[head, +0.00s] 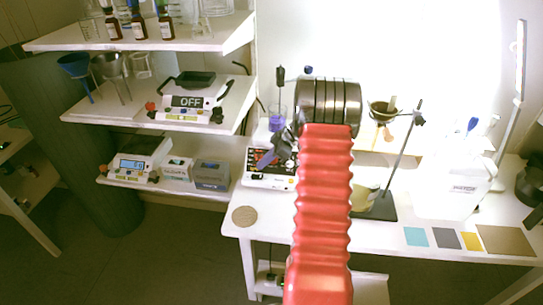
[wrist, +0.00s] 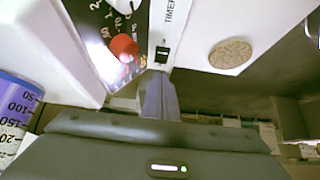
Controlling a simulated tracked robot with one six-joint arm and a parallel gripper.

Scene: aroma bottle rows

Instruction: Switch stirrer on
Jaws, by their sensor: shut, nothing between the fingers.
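The white stirrer (head: 268,182) stands at the left of the white table, with a dark front panel. In the wrist view its panel shows a red knob (wrist: 123,47), dial numbers and a small black rocker switch (wrist: 162,54) below the word TIMER. A beaker with purple-blue liquid (head: 276,122) stands at the stirrer; its marked side also shows at the left of the wrist view (wrist: 18,105). My gripper (head: 264,163) is shut and empty in front of the panel. In the wrist view its fingertips (wrist: 158,76) are just below the switch; contact cannot be told.
A round cork mat (head: 244,216) lies on the table front left. Shelves at left hold bottles, funnels, a device reading OFF (head: 190,101) and a scale (head: 138,160). A stand (head: 375,207) is right of my arm. Coloured squares lie at front right.

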